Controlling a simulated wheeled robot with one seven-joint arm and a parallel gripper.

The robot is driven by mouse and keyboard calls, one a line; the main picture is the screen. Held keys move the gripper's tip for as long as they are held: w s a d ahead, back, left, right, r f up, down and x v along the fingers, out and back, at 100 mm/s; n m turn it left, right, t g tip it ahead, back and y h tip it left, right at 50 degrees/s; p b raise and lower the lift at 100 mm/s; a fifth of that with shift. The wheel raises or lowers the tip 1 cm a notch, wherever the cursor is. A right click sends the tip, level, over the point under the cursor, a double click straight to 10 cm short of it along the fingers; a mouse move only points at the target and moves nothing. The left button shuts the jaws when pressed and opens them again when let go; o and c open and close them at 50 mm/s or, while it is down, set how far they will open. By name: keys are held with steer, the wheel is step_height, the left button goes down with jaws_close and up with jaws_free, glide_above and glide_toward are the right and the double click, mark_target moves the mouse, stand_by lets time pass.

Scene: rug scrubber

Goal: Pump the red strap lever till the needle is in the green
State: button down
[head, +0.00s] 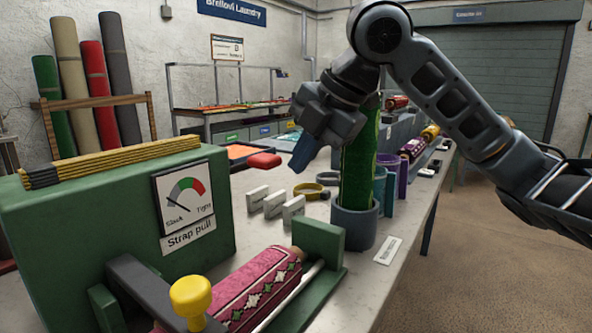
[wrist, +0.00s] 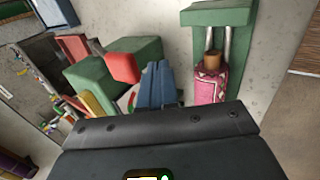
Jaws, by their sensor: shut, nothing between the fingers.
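A green strap machine (head: 90,225) stands at the left of the table with a "Strap pull" dial (head: 183,205) on its face. The needle points left, toward "Slack", outside the green band at the top. A pink patterned rug roll (head: 262,285) lies in the green cradle and also shows in the wrist view (wrist: 207,88). My gripper (head: 303,158) is shut and empty, in the air above the table, well away from the knob.
A green rug (head: 358,165) stands upright in a grey cup (head: 355,225) close to my gripper.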

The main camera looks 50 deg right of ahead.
steer(key=v, duration=0.5)
steer(key=shift+r+p, duration=0.15)
steer(key=shift+p, duration=0.2)
stand_by(0.6)
